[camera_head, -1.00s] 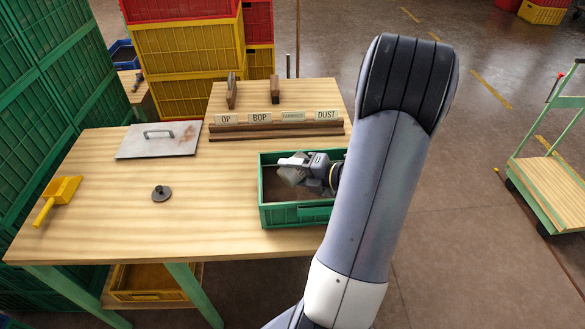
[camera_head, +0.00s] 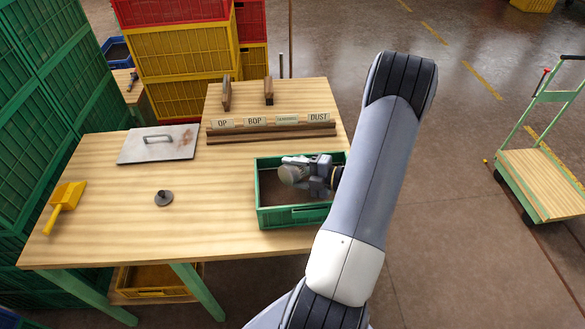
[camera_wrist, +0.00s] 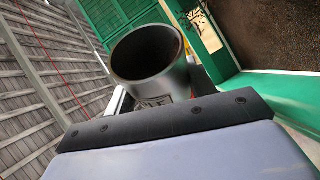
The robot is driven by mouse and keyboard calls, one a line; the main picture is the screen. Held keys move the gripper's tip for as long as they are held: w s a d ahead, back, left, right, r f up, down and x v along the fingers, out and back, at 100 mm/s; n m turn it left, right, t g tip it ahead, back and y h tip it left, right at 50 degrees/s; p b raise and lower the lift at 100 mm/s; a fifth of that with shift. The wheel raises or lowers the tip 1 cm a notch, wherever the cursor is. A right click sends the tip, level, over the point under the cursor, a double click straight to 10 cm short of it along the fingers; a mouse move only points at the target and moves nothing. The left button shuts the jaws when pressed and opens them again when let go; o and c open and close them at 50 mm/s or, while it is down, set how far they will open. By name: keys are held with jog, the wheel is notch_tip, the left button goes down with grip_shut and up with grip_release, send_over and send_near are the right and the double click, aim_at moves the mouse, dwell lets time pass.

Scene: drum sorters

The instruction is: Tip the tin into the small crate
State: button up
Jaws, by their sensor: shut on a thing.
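My gripper (camera_head: 310,172) is shut on a small grey tin (camera_head: 288,174), which is tilted over on its side above the small green crate (camera_head: 290,217). In the wrist view the tin (camera_wrist: 148,75) shows its round open mouth and a dark inside; whether anything is left in it I cannot tell. The crate stands at the table's front right, and its inside looks dark brown. In the wrist view the crate's green wall (camera_wrist: 270,85) and a brown surface lie to the right of the tin. My arm hides the crate's right end.
The wooden table (camera_head: 120,225) also holds a metal plate with a handle (camera_head: 158,143), a small dark round piece (camera_head: 163,198) and a yellow scoop (camera_head: 65,200). A labelled wooden rack (camera_head: 270,133) stands behind the crate. Stacked crates (camera_head: 180,55) rise behind; a cart (camera_head: 540,180) stands right.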

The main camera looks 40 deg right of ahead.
jog(key=m+p, duration=0.1)
jog(key=d+r+m+p, duration=0.1)
jog(key=p, duration=0.1)
jog(key=shift+r+t+y, duration=0.1)
jog(key=shift+t+y, duration=0.3)
jog(key=shift+w+d+r+m+t+y, duration=0.1)
jog(key=shift+d+m+t+y, duration=0.25)
jog(key=shift+m, duration=0.55)
jog(key=shift+w+d+r+m+t+y, duration=0.15)
jog(key=shift+d+m+t, duration=0.3)
jog(key=shift+m, duration=0.45)
jog(key=shift+s, duration=0.1)
